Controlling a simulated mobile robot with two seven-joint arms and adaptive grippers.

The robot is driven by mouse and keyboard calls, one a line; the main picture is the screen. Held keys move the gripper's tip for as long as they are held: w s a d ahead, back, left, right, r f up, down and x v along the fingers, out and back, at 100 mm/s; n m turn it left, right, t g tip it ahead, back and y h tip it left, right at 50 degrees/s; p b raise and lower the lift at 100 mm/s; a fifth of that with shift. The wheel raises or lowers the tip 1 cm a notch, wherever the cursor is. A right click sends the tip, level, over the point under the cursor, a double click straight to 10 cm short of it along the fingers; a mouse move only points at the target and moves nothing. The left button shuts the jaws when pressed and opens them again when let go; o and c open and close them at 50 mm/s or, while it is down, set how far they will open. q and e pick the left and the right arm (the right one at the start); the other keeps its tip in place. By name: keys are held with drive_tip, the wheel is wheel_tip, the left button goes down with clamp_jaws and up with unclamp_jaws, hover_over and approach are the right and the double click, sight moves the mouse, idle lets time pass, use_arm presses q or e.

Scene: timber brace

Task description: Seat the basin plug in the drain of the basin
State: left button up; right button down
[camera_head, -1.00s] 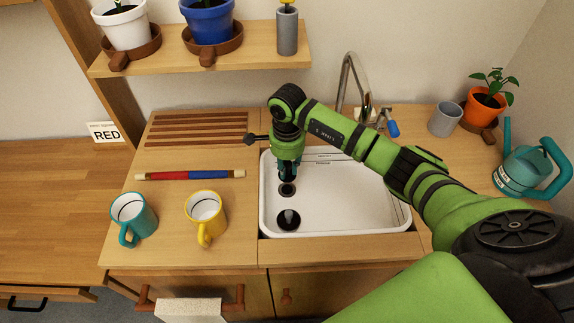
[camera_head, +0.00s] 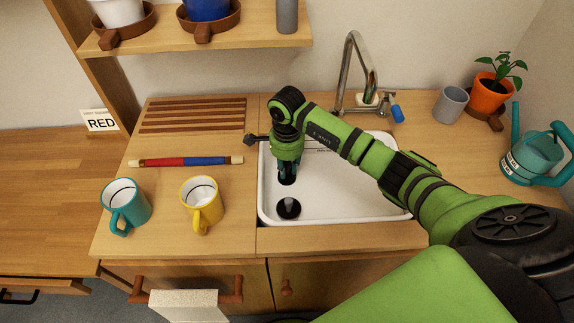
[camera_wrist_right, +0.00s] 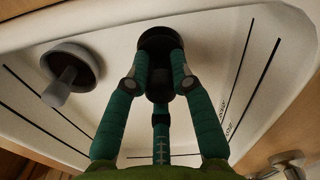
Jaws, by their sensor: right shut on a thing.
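My right gripper (camera_head: 287,180) points down into the white basin (camera_head: 350,204), near its left side. In the right wrist view its fingers (camera_wrist_right: 158,86) are shut on a dark round piece, which looks like the basin plug (camera_wrist_right: 159,70). The fingers hide part of it, and I cannot tell whether it touches the basin floor. I cannot tell whether this marks the drain. My left gripper is not in view.
A chrome tap (camera_head: 352,75) stands behind the basin. A teal mug (camera_head: 125,207), a yellow mug (camera_head: 202,205) and a red-and-blue rod (camera_head: 185,161) lie or stand left of it. A grey cup (camera_head: 451,104), potted plant and watering can (camera_head: 535,157) are at right.

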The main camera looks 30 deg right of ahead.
drive_tip(key=shift+f+b, duration=0.6)
drive_tip(key=shift+f, duration=0.05)
drive_tip(key=c, duration=1)
unclamp_jaws()
drive_tip(key=shift+r, duration=0.15)
wheel_tip(320, 180, up, 12)
drive_tip(key=shift+f, duration=0.1)
